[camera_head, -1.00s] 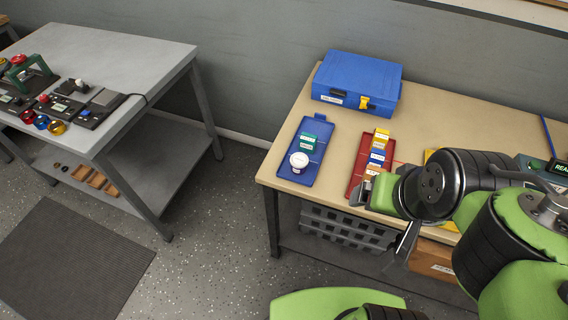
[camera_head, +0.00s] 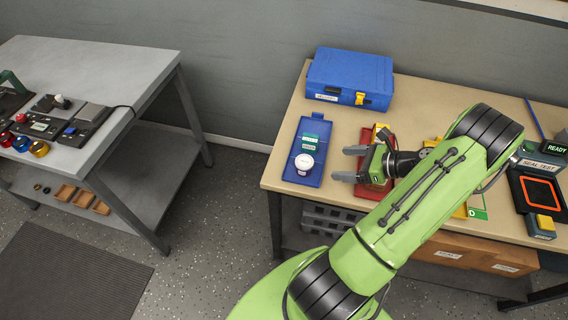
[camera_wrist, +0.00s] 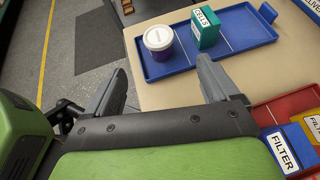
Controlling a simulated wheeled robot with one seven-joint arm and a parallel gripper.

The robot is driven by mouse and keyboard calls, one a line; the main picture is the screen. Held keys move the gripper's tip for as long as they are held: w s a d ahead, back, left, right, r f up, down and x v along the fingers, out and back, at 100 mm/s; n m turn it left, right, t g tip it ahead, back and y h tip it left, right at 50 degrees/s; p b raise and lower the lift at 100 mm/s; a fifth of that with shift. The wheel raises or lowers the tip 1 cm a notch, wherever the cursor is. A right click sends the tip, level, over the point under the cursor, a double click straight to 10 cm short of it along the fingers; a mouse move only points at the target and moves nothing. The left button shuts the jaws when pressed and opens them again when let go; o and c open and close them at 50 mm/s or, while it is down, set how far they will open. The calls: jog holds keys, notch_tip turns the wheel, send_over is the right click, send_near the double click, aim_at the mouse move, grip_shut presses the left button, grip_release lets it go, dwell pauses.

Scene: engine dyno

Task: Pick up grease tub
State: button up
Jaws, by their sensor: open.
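The grease tub (camera_head: 304,163) is a small round tub with a white lid. It stands upright at the near end of a blue tray (camera_head: 294,177) on the beige workbench. In the wrist view the tub (camera_wrist: 160,42) shows a white lid and a purple-tinted body, ahead of the fingers. A teal box (camera_wrist: 206,28) stands on the tray beside it. My gripper (camera_head: 340,163) is open and empty, to the right of the tub and apart from it. Its two fingers also show in the wrist view (camera_wrist: 160,90), pointing toward the tray.
A red tray (camera_head: 364,188) with small boxes lies partly under my gripper. A blue case (camera_head: 348,75) stands behind the trays. A seal test device (camera_head: 538,190) is at the right. A grey table (camera_head: 130,65) with several devices stands at the left, across a floor gap.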

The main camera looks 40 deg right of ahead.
aim_at(306, 162)
jog(key=b+x, duration=0.3)
jog(key=x, duration=1.2)
jog(key=shift+w+a+f, duration=0.15)
jog(key=shift+w+a, duration=0.1)
jog(key=shift+a, duration=0.05)
